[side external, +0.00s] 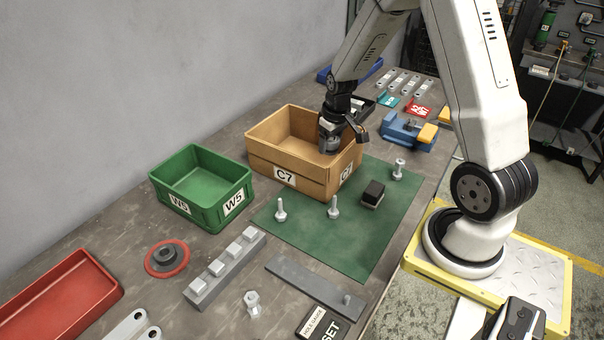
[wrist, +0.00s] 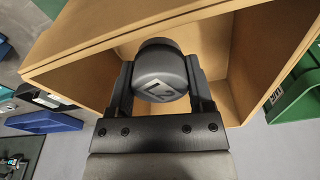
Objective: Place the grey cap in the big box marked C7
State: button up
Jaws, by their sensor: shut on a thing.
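The big box marked C7 (side external: 318,172) is tan and open-topped, standing at the back of the green mat. In the wrist view, its wall (wrist: 75,48) and inside surround my gripper's fingers. My gripper (side external: 331,138) is at the right-hand part of the box opening, pointing down. In the side view the cap (side external: 330,147) shows small at the fingertips, near the box rim. I cannot tell how far it is above the box floor.
A green bin marked W5 (side external: 205,188) stands left of the box. Several bolts and a small black-topped block (side external: 373,193) are on the green mat (side external: 350,240). A blue and yellow vise-like fixture (side external: 405,132) is to the right. A red tray (side external: 65,303) lies front left.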

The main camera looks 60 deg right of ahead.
aim_at(329, 152)
jog(key=shift+f, duration=1.65)
jog(key=shift+f, duration=0.1)
jog(key=shift+f, duration=2)
jog(key=shift+f, duration=0.1)
jog(key=o, duration=1.3)
jog(key=shift+o, duration=0.2)
jog(key=shift+s+a+r, duration=0.1)
jog(key=shift+s+r, duration=0.15)
jog(key=shift+r, duration=1.75)
jog(key=shift+s+r, duration=0.2)
jog(key=shift+r, duration=1.85)
jog(key=shift+s+a+r, duration=0.1)
jog(key=shift+s+r, duration=0.15)
jog(key=shift+r, duration=1.75)
